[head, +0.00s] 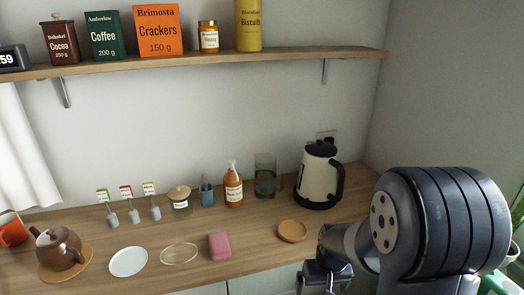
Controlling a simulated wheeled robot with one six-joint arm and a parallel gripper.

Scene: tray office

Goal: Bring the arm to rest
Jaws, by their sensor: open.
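My arm stands at the right of the head view, in front of the counter's right end. My gripper (325,278) is at the bottom of the view, low near the counter's front edge and pointing down. Its jaws are open, and I see nothing between them. Part of the gripper is cut off by the bottom edge of the view. The wooden counter (90,218) lies behind and to the left of it.
A kettle (318,178), pink box (219,246), white plate (128,262) and brown teapot (60,248) stand on the counter. A shelf (200,63) with packages hangs above. A plant (516,215) is at far right.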

